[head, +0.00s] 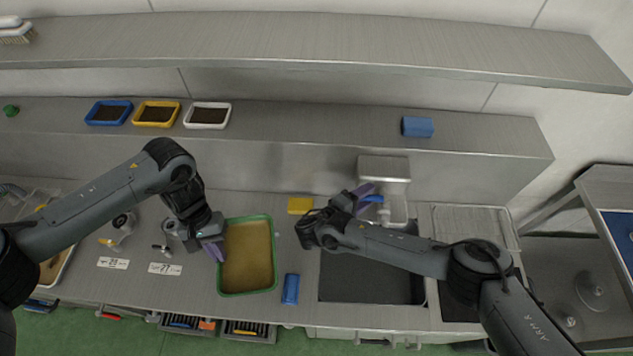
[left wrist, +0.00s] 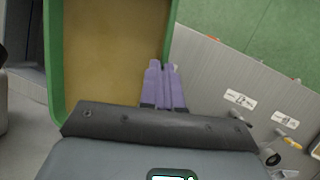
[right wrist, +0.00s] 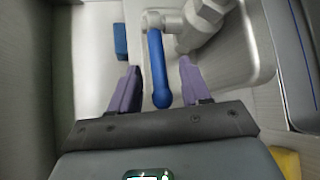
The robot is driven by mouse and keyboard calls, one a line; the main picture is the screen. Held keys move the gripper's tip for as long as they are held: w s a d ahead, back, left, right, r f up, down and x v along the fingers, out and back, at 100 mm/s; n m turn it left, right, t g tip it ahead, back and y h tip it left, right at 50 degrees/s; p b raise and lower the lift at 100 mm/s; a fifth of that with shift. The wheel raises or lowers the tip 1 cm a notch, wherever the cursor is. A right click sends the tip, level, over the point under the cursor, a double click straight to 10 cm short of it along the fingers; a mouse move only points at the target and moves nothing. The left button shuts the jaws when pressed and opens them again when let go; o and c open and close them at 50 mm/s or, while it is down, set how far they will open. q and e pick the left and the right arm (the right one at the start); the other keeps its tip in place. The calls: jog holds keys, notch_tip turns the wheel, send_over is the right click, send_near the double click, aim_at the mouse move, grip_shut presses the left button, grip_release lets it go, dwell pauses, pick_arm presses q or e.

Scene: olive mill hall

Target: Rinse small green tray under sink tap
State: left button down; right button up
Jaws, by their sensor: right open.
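The green tray (head: 247,292), with a yellow-brown layer on its floor, is on the counter left of the sink (head: 345,280). My left gripper (head: 216,251) is at its left rim. In the left wrist view, its purple fingers (left wrist: 164,82) are close together at the tray's green rim (left wrist: 55,70) and look shut on it. The tap (right wrist: 205,25) with a blue lever (right wrist: 157,70) is behind the sink. My right gripper (head: 369,195) is open at the lever, which shows between its purple fingers in the right wrist view; contact is unclear.
Blue (head: 109,113), yellow (head: 156,114) and white (head: 207,116) trays with dark contents and a blue roll (head: 417,127) are on the ledge. Number cards (head: 165,269) lie left of the tray.

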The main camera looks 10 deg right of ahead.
jog(key=shift+x, duration=0.9)
jog(key=shift+a, duration=0.1)
jog(key=shift+c, duration=0.3)
grip_shut()
